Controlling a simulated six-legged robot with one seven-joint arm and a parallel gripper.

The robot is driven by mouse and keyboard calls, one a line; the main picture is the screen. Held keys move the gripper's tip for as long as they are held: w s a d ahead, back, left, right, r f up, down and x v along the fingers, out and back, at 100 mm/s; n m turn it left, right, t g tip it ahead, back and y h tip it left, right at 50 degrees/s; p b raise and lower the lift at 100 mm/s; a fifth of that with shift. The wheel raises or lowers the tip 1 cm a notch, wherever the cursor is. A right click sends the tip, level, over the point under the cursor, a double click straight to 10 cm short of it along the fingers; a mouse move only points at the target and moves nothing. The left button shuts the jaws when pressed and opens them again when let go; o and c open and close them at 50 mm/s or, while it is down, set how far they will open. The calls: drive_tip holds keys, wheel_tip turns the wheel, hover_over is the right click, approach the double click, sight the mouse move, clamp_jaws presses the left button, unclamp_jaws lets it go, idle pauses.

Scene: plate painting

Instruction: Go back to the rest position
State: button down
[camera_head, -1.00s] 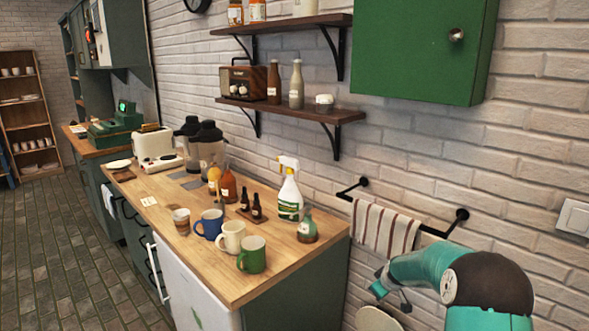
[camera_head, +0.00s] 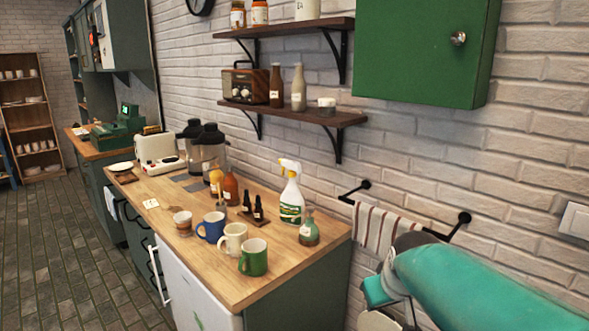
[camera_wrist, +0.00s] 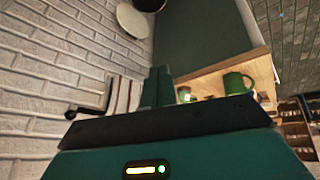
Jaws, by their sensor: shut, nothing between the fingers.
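My gripper (camera_wrist: 157,87) shows in the wrist view as two dark green fingers pressed together, with nothing between them. In the head view my teal arm fills the lower right corner, in front of the brick wall and right of the wooden counter (camera_head: 270,275). The gripper's fingertips cannot be made out clearly there. The arm is apart from the counter and its mugs. The wrist view is tilted and shows the counter edge (camera_wrist: 215,68) and a green mug (camera_wrist: 237,83) beyond the fingers.
A green mug (camera_head: 253,258), a cream mug (camera_head: 232,239), a blue mug (camera_head: 211,227) and a spray bottle (camera_head: 291,195) stand on the counter. A striped towel (camera_head: 374,228) hangs on a black wall rail beside my arm. A green cabinet (camera_head: 425,50) is above.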

drive_tip(key=s+a+m, duration=0.2)
drive_tip(key=s, duration=1.5)
drive_tip(key=shift+m, duration=0.3)
